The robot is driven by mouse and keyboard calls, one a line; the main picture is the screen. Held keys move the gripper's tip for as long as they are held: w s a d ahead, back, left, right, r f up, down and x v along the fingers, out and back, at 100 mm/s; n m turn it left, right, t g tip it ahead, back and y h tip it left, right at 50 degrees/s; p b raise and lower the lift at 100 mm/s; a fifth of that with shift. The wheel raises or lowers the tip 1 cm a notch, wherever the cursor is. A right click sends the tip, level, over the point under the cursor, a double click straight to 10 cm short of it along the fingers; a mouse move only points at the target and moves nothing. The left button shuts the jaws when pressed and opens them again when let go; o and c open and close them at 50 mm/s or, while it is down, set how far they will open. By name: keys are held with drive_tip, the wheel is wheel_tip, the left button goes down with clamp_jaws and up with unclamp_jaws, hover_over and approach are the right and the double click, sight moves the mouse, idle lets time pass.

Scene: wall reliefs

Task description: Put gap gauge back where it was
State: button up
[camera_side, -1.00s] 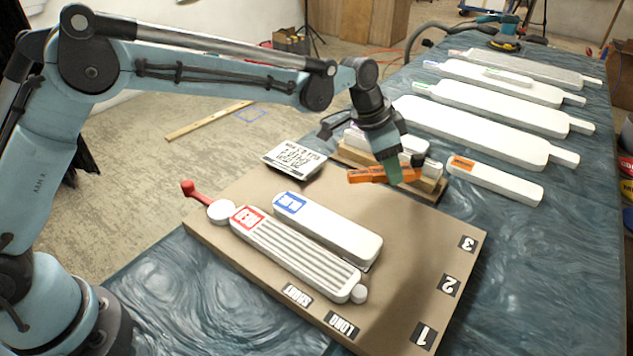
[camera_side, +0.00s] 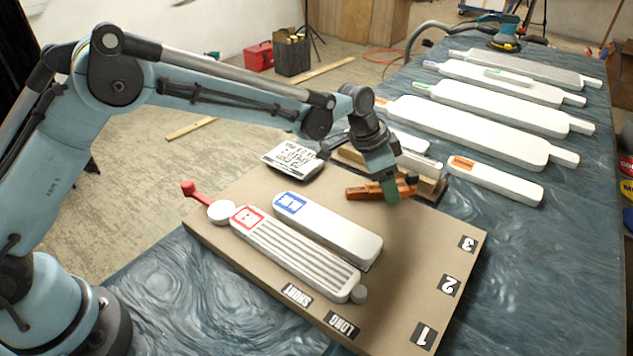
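An orange bar-shaped tool (camera_side: 365,192), which I take to be the gap gauge, lies across my gripper (camera_side: 389,190). My gripper points down, with a green-teal fingertip in front of the tool. The gripper appears shut on it, though the far finger is hidden. The tool is over the far edge of the brown board (camera_side: 420,250), in front of a wooden rack (camera_side: 430,188). I cannot tell whether it touches the board or rack.
Long white panels (camera_side: 470,130) lie at the right.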

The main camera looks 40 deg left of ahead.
sight(363, 188)
drive_tip(key=shift+r, duration=0.1)
drive_tip(key=v, duration=1.2)
drive_tip(key=s+a+r+n+t+y, duration=0.15)
drive_tip(key=s+a+r+n, duration=0.3)
drive_tip(key=s+a, duration=0.6)
drive_tip(key=shift+s+a+f+n+t+y, duration=0.35)
drive_tip(key=shift+s+a+f+n, duration=0.7)
drive_tip(key=shift+s, duration=0.8)
drive_tip(key=shift+s+a+f+n+t+y, duration=0.2)
drive_tip(key=shift+s+a+f+n+t, duration=0.4)
drive_tip(key=shift+s+a, duration=1.1)
drive_tip(key=shift+s+a+f+n+t+y, duration=0.3)
drive_tip(key=shift+s+a+f+n, duration=0.5)
drive_tip(key=shift+s, duration=1.25)
drive_tip(key=shift+a+f, duration=0.15)
